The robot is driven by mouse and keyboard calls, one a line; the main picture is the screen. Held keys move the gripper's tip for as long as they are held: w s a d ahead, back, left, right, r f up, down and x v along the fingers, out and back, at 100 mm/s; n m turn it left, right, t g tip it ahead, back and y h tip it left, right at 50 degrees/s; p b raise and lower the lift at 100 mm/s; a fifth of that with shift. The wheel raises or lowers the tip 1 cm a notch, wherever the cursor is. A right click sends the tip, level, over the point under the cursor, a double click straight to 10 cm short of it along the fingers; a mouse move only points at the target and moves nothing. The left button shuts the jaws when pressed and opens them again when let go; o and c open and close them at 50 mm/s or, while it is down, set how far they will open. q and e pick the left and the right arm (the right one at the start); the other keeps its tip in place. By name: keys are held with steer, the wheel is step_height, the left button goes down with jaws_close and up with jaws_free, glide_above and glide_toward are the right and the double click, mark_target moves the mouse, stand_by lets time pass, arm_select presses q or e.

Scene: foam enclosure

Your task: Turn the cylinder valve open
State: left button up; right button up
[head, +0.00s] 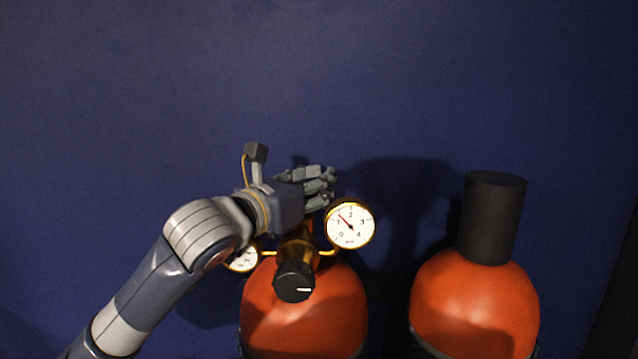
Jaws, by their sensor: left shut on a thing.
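An orange cylinder (305,318) stands at the lower middle of the head view. On its top is a brass valve body (299,243) with a black knob (294,282) at the front that bears a white mark. A round gauge (350,223) sits on the right, its red needle near 1. A second gauge (243,259) on the left is partly hidden by my left arm. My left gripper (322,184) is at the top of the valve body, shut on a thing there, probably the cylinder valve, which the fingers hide. My right gripper is not in view.
A second orange cylinder (474,302) with a black cap (491,217) stands to the right, with a gap between the two. A plain dark blue wall (330,80) rises behind. The space above the cylinders is clear.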

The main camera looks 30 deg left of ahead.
arm_select(q)
steer(key=shift+d+f, duration=0.2)
steer(key=shift+f, duration=0.25)
steer(key=o, duration=0.9)
steer(key=shift+o, duration=0.8)
steer(key=shift+s+r, duration=0.1)
steer(key=shift+s+a+r, duration=0.1)
steer(key=shift+r, duration=0.05)
steer(key=shift+a+r, duration=0.1)
steer(key=shift+r, duration=0.05)
step_height(320, 180, up, 10)
steer(key=shift+f, duration=0.2)
